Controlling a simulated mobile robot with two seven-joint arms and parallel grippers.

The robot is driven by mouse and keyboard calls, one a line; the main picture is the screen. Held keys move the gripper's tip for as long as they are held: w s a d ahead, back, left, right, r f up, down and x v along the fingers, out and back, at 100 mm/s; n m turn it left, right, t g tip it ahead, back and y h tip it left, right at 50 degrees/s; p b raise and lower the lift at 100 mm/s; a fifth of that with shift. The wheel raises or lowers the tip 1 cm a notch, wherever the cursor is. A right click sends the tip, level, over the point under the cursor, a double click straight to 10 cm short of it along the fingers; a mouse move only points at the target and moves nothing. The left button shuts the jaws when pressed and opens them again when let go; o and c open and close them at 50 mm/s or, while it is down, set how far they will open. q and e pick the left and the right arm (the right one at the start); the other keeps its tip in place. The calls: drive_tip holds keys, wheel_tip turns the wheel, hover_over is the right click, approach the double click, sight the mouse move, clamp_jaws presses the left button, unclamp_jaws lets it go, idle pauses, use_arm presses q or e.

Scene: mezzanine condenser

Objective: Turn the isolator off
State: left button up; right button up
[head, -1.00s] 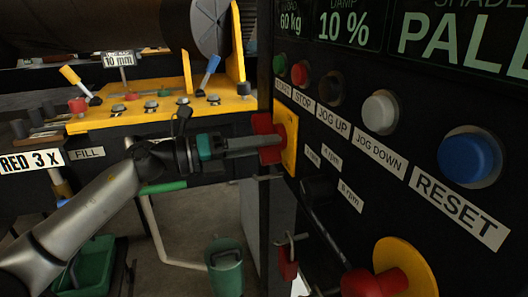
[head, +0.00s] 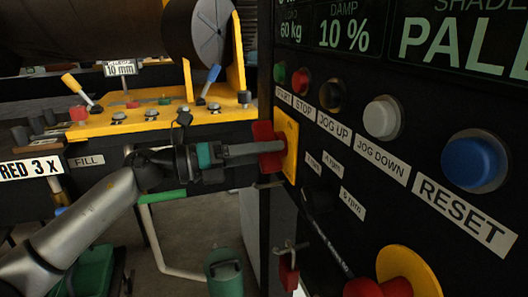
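The isolator is a red handle (head: 264,130) on a yellow plate (head: 291,140), at the left edge of the black control panel. Red shows above and below my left gripper (head: 274,147), and the handle looks roughly upright. The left gripper reaches in from the left, level, with its near finger against the middle of the handle. It appears shut on the handle; the far finger is hidden. Any marks on the plate are too small to read. My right gripper is not in view.
The panel carries a blue RESET button (head: 474,161), a white button (head: 382,118), a black selector (head: 318,197) and a red knob on a yellow disc (head: 410,270). A yellow bench (head: 150,122) with levers stands behind my arm. A green bucket (head: 223,272) is below.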

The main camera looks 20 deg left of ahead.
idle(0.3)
use_arm(q)
drive_tip(key=b+v, duration=0.3)
drive_tip(key=v, duration=1.2)
drive_tip(key=shift+b, duration=0.35)
drive_tip(key=shift+s, duration=0.1)
